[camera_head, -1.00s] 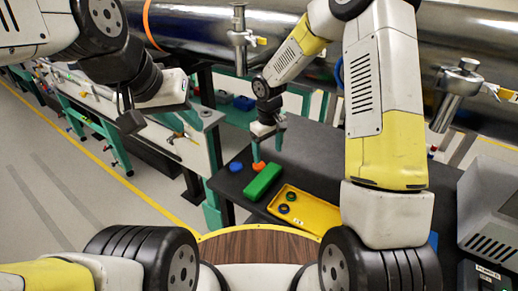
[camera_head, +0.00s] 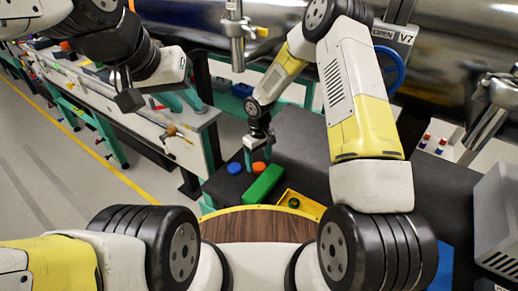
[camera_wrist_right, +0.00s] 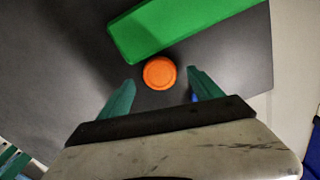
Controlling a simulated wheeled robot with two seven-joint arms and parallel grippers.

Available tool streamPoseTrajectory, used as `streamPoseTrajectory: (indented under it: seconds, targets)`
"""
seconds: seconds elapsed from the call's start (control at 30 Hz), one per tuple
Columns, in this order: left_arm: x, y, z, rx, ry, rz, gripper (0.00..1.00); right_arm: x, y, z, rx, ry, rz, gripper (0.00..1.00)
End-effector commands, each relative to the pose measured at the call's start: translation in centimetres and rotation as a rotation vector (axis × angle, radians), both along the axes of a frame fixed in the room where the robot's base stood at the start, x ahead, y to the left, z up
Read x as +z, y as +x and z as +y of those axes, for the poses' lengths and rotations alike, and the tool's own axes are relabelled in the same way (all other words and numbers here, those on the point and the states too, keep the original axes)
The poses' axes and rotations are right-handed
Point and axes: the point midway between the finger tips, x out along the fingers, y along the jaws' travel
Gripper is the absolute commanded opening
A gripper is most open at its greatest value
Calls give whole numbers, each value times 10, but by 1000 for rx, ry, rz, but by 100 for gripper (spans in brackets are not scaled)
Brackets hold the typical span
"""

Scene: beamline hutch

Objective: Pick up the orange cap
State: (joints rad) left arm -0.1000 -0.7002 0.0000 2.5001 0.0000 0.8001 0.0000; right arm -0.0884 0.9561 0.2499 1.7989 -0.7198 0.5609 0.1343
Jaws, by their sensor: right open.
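The round orange cap (camera_head: 258,168) lies on the dark tabletop, between a blue cap (camera_head: 235,168) and a green block (camera_head: 262,186). My right gripper (camera_head: 258,157) is low over the orange cap, open and empty. In the right wrist view the orange cap (camera_wrist_right: 160,73) sits between and slightly beyond the two teal fingertips of my right gripper (camera_wrist_right: 163,79), apart from both. The green block (camera_wrist_right: 175,28) lies just past the cap. My left gripper (camera_head: 180,98) is by the long bench at the left, its fingers hard to tell from the teal frames there.
A yellow tray (camera_head: 311,206) with a dark green ring in it is partly hidden by my base. The dark table (camera_head: 305,150) is clear behind the block. A grey instrument (camera_head: 497,225) stands at the right. A large metal pipe (camera_head: 290,55) runs across the back.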

Motion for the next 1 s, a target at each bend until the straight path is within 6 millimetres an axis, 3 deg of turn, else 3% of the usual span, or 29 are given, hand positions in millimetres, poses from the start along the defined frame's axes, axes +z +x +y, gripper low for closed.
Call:
streamPoseTrajectory:
  seconds: [0.13, 0.4, 0.73, 1.0]
  targets:
    - [0, 0, 0, 0, 0, 0, 28, -17, 0, 0, 1, -1, 1, 75]
    - [0, 0, 0, 0, 0, 0, 28, -20, 0, 0, 0, -1, -1, 75]
    - [0, 0, 0, 0, 0, 0, 28, -19, 0, 0, 0, -1, -1, 11]
    - [0, 0, 0, 0, 0, 0, 28, -19, 0, 0, 0, -1, -1, 11]
